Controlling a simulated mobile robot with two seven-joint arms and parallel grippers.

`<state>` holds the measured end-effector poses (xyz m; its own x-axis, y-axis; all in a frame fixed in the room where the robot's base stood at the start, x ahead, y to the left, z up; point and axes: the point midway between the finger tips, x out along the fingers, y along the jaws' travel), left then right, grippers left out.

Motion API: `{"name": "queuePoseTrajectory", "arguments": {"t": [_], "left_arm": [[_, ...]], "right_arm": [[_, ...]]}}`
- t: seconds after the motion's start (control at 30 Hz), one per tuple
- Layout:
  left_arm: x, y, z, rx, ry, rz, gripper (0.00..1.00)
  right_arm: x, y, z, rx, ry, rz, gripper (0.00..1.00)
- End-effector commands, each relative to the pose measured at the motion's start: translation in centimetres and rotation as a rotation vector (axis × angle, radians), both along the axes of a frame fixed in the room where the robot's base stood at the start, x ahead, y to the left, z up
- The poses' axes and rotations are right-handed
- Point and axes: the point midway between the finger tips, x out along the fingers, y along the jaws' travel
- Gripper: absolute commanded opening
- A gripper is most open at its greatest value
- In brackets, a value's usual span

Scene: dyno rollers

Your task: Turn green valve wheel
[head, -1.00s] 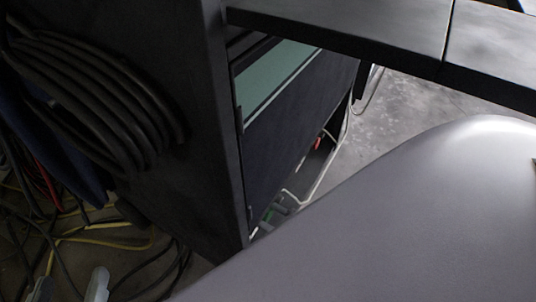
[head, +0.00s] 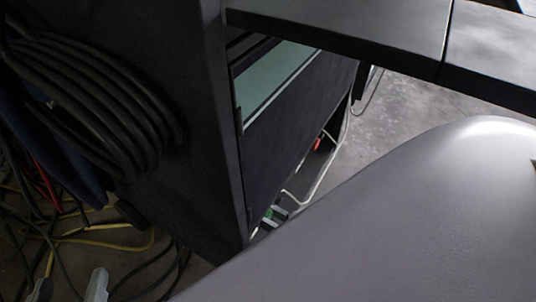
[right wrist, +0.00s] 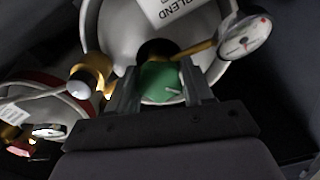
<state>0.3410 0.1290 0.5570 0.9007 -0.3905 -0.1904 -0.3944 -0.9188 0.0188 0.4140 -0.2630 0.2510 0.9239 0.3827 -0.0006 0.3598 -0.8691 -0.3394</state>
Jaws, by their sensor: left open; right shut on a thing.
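The green valve wheel (right wrist: 160,86) shows in the right wrist view, in front of a white tank (right wrist: 118,25). My right gripper (right wrist: 162,72) has one finger on each side of the wheel and is shut on it. The fingers hide the wheel's sides. In the head view the right gripper is not visible. My left gripper (head: 69,286) is at the lower left edge of the head view, with two pale fingertips apart and nothing between them. It is far from the wheel, near cables on the floor.
A round gauge (right wrist: 244,36) on a brass stem is right of the wheel. A brass fitting (right wrist: 88,78) and a second tank with a red band (right wrist: 50,84) are at left. The head view shows a dark cabinet (head: 205,120), coiled black cables (head: 95,95) and yellow cables (head: 105,240).

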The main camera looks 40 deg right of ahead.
Motion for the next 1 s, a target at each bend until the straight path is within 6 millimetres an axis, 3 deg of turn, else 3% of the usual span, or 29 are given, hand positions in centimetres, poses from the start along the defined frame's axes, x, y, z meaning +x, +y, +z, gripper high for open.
{"name": "queuePoseTrajectory", "arguments": {"t": [0.5, 1.0], "left_arm": [[0.00, 0.01, 0.00, 0.000, 0.000, 0.000, 0.76], [0.00, 0.00, 0.00, 0.000, 0.000, 0.000, 0.76]], "right_arm": [[0.07, -0.07, 0.03, 0.431, 0.177, -0.001, 0.20], [0.11, -0.15, 0.03, 0.646, 0.264, -0.001, 0.20]]}}
